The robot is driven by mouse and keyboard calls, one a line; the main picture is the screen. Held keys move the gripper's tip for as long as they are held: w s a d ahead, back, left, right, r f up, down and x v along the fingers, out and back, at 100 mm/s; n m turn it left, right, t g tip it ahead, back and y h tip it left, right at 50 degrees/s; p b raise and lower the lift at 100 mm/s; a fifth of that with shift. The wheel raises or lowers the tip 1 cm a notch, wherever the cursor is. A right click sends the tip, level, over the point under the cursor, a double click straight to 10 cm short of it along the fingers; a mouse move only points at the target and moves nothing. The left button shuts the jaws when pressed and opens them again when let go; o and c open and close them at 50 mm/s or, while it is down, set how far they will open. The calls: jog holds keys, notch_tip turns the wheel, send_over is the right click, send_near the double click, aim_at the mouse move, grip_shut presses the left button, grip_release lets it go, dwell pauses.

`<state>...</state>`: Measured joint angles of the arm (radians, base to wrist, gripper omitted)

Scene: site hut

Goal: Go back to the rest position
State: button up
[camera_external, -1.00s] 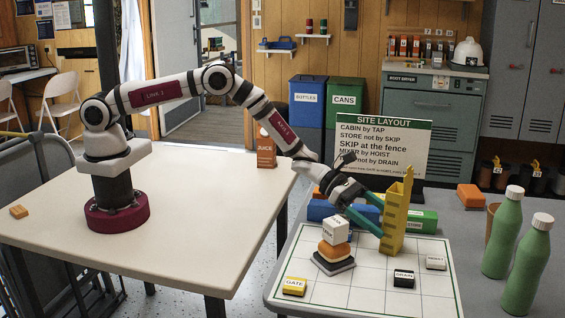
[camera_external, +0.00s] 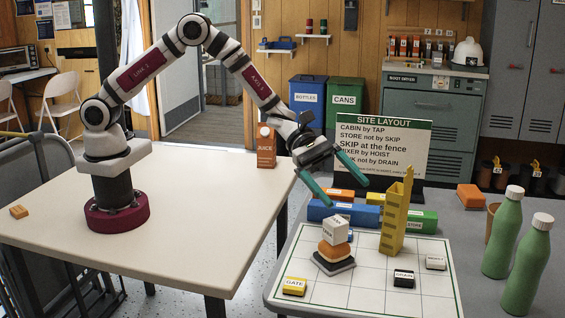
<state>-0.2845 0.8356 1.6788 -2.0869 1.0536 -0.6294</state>
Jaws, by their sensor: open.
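My gripper (camera_external: 338,182) is open and empty, its teal fingers spread apart in the air above the back left of the gridded board (camera_external: 375,295). Below it stands a stack: a white block (camera_external: 335,229) on top, tilted, over an orange block (camera_external: 333,249) and grey and dark pieces (camera_external: 333,264). A yellow stepped tower (camera_external: 394,222) stands upright to the right of the gripper, apart from it. A blue block (camera_external: 342,213) lies behind the stack, partly hidden.
A yellow GATE block (camera_external: 294,286), a black DRAIN block (camera_external: 403,278) and a white block (camera_external: 436,262) lie on the board. Green bottles (camera_external: 503,232) stand at the right. A SITE LAYOUT sign (camera_external: 385,150) stands behind. The white table (camera_external: 200,205) is mostly clear.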

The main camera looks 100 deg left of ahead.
jog(key=s+d+r+m+g, duration=0.3)
jog(key=s+m, duration=0.3)
jog(key=s, duration=0.2)
jog(key=s+d+r+m+g, duration=0.3)
jog(key=s+m, duration=0.3)
jog(key=s, duration=0.2)
jog(key=s+d+r+m+g, duration=0.3)
jog(key=s+m, duration=0.2)
jog(key=s, duration=0.3)
jog(key=s+a+m+y, duration=0.4)
jog(key=s+a+m, duration=0.2)
jog(key=s, duration=0.3)
jog(key=s+a+f+m+g+y, duration=0.1)
jog(key=s+a+m+y, duration=0.4)
jog(key=s, duration=0.5)
jog(key=shift+s+a+f+m+g+y, duration=0.15)
jog(key=shift+s+a+m+g+y, duration=0.15)
jog(key=shift+a+m, duration=0.3)
